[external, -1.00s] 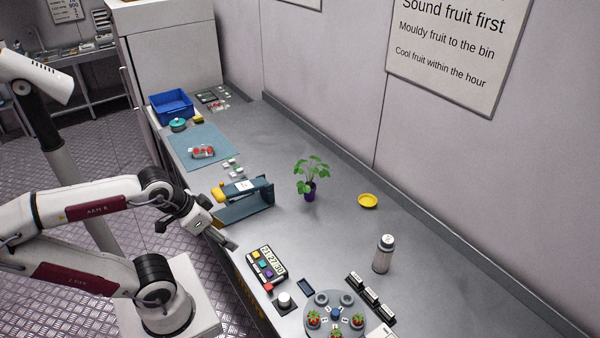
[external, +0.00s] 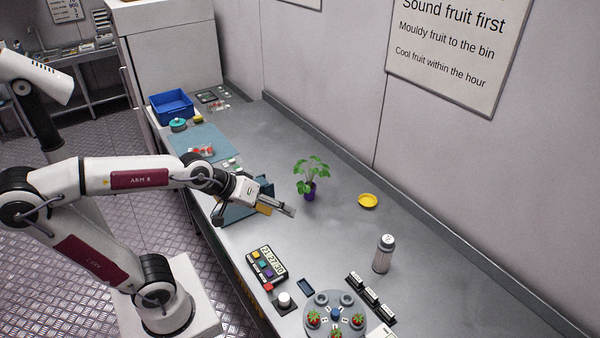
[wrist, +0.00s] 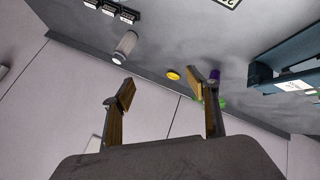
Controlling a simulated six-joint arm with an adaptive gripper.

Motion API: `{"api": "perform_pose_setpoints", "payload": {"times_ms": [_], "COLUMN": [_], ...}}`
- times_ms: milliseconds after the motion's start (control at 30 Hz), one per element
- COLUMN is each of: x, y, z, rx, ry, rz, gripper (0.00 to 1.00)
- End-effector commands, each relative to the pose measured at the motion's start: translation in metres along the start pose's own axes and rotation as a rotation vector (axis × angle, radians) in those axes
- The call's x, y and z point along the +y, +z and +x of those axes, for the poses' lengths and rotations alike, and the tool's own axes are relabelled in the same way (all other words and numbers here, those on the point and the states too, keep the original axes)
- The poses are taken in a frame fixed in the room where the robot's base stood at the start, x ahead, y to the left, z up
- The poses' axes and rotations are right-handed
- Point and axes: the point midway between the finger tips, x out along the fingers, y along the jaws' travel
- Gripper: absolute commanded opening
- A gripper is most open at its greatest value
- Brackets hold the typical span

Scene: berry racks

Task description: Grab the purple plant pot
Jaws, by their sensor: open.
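The purple plant pot (external: 309,193) stands upright on the grey bench and holds a leafy green plant (external: 313,170). My gripper (external: 291,211) is just left of the pot in the external view, apart from it and empty. In the wrist view my gripper (wrist: 160,95) shows two fingers spread wide. The purple pot (wrist: 214,75) appears there just beyond the right finger, which hides part of the green plant (wrist: 221,102).
A dark blue rack (external: 232,211) stands behind and left of my gripper. A yellow dish (external: 368,201) and a grey flask (external: 383,254) stand to the right. A button panel (external: 267,264) and a round carousel (external: 351,326) are nearer the front. Bench between pot and flask is clear.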

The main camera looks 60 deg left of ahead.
Motion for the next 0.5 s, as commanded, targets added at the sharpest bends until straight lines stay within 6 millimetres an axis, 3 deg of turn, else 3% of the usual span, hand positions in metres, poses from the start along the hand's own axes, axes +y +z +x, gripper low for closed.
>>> {"api": "perform_pose_setpoints", "payload": {"times_ms": [200, 500], "x": [0.034, 0.068], "y": [-0.042, -0.100], "z": [0.032, 0.075], "rx": [0.067, 0.160], "ry": [0.078, 0.183], "rz": [-0.255, -0.617], "gripper": [0.59, 0.59]}}
